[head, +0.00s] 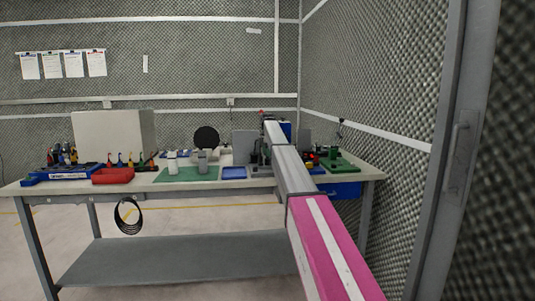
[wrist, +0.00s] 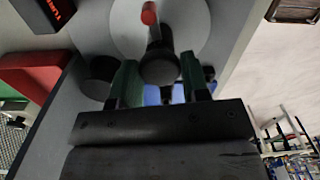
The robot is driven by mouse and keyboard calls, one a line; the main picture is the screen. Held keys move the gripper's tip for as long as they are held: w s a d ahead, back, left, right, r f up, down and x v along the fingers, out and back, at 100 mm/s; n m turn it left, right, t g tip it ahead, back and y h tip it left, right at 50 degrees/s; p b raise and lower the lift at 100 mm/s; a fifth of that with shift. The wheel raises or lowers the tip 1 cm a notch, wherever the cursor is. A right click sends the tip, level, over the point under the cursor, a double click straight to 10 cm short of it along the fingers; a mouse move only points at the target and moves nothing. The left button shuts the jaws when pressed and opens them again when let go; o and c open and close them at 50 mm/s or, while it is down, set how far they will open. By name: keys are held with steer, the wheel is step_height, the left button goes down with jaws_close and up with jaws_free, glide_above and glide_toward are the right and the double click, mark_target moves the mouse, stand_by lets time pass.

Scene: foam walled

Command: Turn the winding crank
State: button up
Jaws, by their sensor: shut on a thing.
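The winding crank's dark round knob (wrist: 160,66) shows in the middle of the wrist view, in front of a pale round disc (wrist: 190,25). A dark stem runs up from the knob towards a small red part (wrist: 149,13). My gripper (wrist: 160,77) has one finger on each side of the knob and is shut on it. The finger tips are partly hidden by the knob and the gripper body. In the head view my arm reaches over the workbench (head: 140,187) and hides the gripper and most of the crank.
On the bench stand a red tray (head: 112,176), a green mat (head: 187,174), a blue tray (head: 233,173) and a green device (head: 338,163) right of my arm. A foam wall closes the right side. A black coil (head: 128,216) hangs at the bench front.

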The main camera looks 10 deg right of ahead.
steer(key=shift+m, duration=24)
